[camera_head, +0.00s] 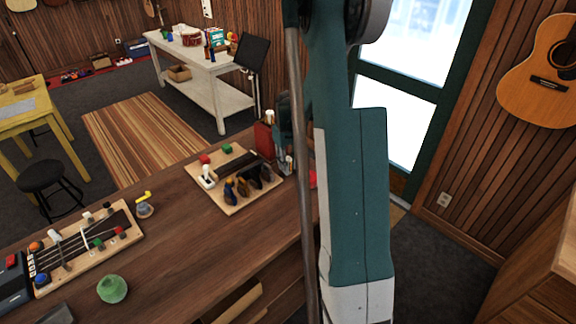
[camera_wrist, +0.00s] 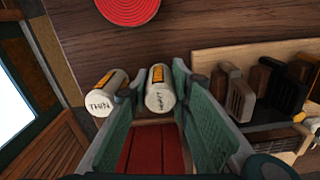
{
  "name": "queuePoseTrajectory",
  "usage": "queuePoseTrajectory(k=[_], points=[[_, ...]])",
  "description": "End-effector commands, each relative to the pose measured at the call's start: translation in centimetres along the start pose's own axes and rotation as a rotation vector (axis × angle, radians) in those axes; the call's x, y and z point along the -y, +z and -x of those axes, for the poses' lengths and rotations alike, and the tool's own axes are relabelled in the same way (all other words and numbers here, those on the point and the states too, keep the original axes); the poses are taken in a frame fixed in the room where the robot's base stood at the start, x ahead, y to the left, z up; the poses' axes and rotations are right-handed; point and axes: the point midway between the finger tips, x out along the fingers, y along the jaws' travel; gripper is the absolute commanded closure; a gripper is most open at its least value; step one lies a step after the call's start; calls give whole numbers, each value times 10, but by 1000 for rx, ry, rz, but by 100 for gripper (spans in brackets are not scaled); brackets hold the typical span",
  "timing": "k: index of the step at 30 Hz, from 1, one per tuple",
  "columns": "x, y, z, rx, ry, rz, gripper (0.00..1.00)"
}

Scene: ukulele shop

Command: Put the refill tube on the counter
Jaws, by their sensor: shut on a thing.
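My gripper (camera_wrist: 155,92) is shut on a white refill tube (camera_wrist: 160,94) with an orange band and dark lettering on its end, seemingly "HEAVY". A second, similar tube marked "THIN" (camera_wrist: 104,96) is just left of the left finger in the wrist view, outside the grip. The wooden counter (camera_head: 170,245) runs below, and its bare top also shows in the wrist view (camera_wrist: 210,35). In the head view my gripper (camera_head: 284,160) is small and partly hidden behind my arm. How far the held tube is from the counter is unclear.
A red box (camera_head: 264,138) stands beside my gripper. A tray of dark tools (camera_head: 240,180) lies left of it. A round red mat (camera_wrist: 130,8) lies on the counter. A ukulele neck on a board, a green pot (camera_head: 112,289) and a small cup (camera_head: 145,209) are farther left. Bare wood lies between.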

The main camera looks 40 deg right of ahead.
Motion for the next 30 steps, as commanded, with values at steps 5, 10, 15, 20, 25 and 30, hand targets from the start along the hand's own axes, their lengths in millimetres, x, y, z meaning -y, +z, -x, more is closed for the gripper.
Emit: queuePoseTrajectory(k=[5, 10, 15, 20, 25, 30], points=[[0, 0, -4, 0, 0, 0, 91], [0, 0, -3, 0, 0, 0, 73], [0, 0, -3, 0, 0, 0, 73], [0, 0, -1, 0, 0, 0, 73], [0, 0, 5, 0, 0, 0, 73], [0, 0, 21, 0, 0, 0, 73]])
